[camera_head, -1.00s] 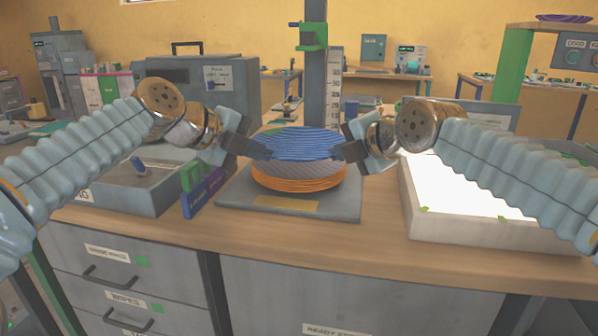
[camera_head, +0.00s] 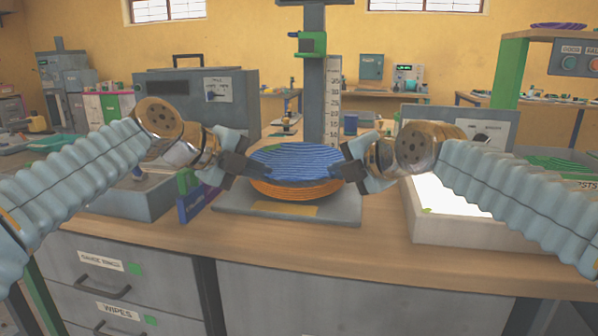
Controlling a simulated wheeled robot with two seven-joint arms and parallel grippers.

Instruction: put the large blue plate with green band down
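The large blue plate (camera_head: 298,161) is ridged, with a little green showing at its back left edge. It sits level between my two grippers, above an orange ridged plate (camera_head: 296,189) on the grey press base (camera_head: 340,211). My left gripper (camera_head: 246,169) has its dark fingers on the plate's left rim and looks shut on it. My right gripper (camera_head: 350,171) looks shut on the right rim. The fingers hide parts of the rim. I cannot tell whether the blue plate touches what is under it.
The press column (camera_head: 313,95) with a scale (camera_head: 333,100) rises behind the plates. A blue-purple block (camera_head: 198,200) stands at the left of the base. A white-floored tray (camera_head: 470,232) lies at the right. The wooden bench front (camera_head: 300,243) is clear.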

